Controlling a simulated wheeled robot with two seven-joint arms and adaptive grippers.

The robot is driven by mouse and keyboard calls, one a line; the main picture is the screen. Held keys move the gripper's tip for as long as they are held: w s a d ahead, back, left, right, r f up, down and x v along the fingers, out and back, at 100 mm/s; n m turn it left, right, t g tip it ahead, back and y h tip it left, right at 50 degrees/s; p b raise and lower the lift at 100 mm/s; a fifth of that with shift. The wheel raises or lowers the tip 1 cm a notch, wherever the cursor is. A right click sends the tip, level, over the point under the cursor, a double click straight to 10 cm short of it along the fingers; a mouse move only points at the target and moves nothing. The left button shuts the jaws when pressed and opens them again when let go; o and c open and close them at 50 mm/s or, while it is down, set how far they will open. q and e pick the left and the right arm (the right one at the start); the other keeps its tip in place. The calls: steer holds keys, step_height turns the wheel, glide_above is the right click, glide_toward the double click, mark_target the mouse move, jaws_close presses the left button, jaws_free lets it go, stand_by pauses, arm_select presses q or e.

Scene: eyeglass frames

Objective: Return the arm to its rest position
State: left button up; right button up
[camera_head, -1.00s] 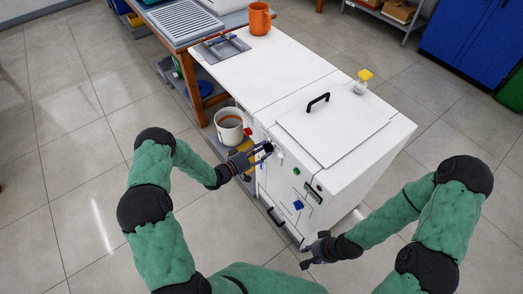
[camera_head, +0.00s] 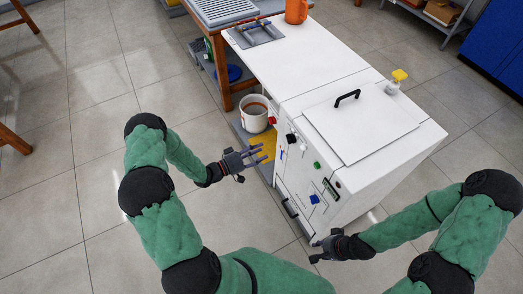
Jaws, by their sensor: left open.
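My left gripper (camera_head: 256,157) is open and empty, in the air to the left of the white machine's control panel. It is apart from the panel's red knob (camera_head: 272,120) and black knob (camera_head: 291,139). My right gripper (camera_head: 315,251) hangs low by the front lower corner of the white machine (camera_head: 365,123), near its black lower handle (camera_head: 289,208). Its fingers are too small and dark to tell open from shut. Both of my green arms are bent at the elbows.
A white bucket (camera_head: 255,113) and a yellow item (camera_head: 262,146) sit on the low grey shelf beside the machine. An orange mug (camera_head: 296,11) and grey tray (camera_head: 255,34) are on the worktop. A yellow-capped bottle (camera_head: 396,81) stands at the far edge.

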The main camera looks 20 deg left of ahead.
stand_by(0.4)
arm_select(q)
steer(key=s+d+f+n+g+y, duration=0.1)
steer(key=s+d+f+g+y, duration=0.15)
steer(key=d+f, duration=0.25)
steer(key=s+d+f+g+y, duration=0.1)
steer(key=d+f+g+y, duration=0.2)
steer(key=d+f+g, duration=0.1)
steer(key=s+d+f+g, duration=0.1)
steer(key=s+d+g, duration=0.2)
steer(key=s, duration=0.6)
steer(key=s+d+f+g+y, duration=0.1)
steer(key=s+d+g, duration=0.2)
steer(key=s, duration=0.6)
steer(key=shift+s+m+g, duration=0.35)
steer(key=shift+m+g, duration=0.05)
steer(key=shift+g, duration=0.25)
steer(key=shift+y, duration=0.25)
stand_by(0.5)
